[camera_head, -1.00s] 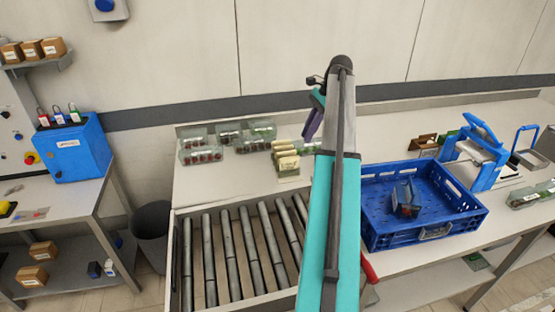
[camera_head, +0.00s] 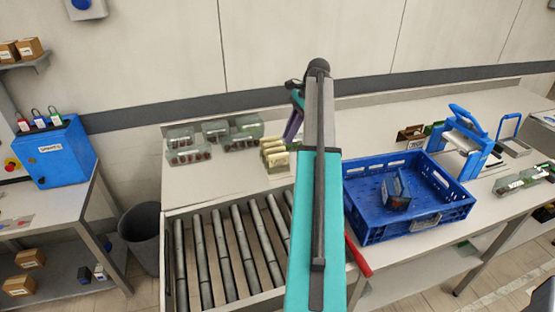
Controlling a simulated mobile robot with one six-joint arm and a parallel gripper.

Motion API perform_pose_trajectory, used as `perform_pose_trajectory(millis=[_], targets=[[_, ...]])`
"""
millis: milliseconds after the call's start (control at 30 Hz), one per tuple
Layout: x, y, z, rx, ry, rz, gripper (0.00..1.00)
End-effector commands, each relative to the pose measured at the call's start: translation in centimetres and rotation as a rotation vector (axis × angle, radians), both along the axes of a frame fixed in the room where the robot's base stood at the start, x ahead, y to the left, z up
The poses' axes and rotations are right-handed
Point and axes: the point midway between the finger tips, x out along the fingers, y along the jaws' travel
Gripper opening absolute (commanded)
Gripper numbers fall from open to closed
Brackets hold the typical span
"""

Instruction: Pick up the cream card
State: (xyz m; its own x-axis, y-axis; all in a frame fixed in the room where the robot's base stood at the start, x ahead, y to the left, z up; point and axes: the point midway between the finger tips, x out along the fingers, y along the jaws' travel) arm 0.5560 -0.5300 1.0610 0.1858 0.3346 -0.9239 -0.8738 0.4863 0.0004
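Several cream pieces (camera_head: 273,151) sit close together in a row on the table, left of my arm. They are small, and I cannot tell which one is the cream card; my arm may hide part of the group. My gripper (camera_head: 293,118), with a purple part and a teal part, shows just left of the far end of my arm, above and beyond the cream pieces. It is mostly hidden behind the arm, so its opening and anything in it cannot be made out.
Clear boxes (camera_head: 188,155) with dark red contents stand left of the cream pieces. A roller conveyor (camera_head: 226,245) lies in front. A blue crate (camera_head: 372,236) holding a dark blue and red item (camera_head: 396,190) stands right of my arm. A blue press (camera_head: 466,150) is farther right.

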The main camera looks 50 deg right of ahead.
Motion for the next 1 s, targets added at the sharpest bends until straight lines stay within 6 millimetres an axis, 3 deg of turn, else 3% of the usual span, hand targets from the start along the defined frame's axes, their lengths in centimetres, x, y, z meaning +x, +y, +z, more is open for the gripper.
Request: perform_pose_trajectory(millis=[400,1000], targets=[[0.9,1.7,-4.4,0.0,0.0,0.001,0.17],[1.2,2.1,-5.1,0.0,0.0,0.002,0.17]])
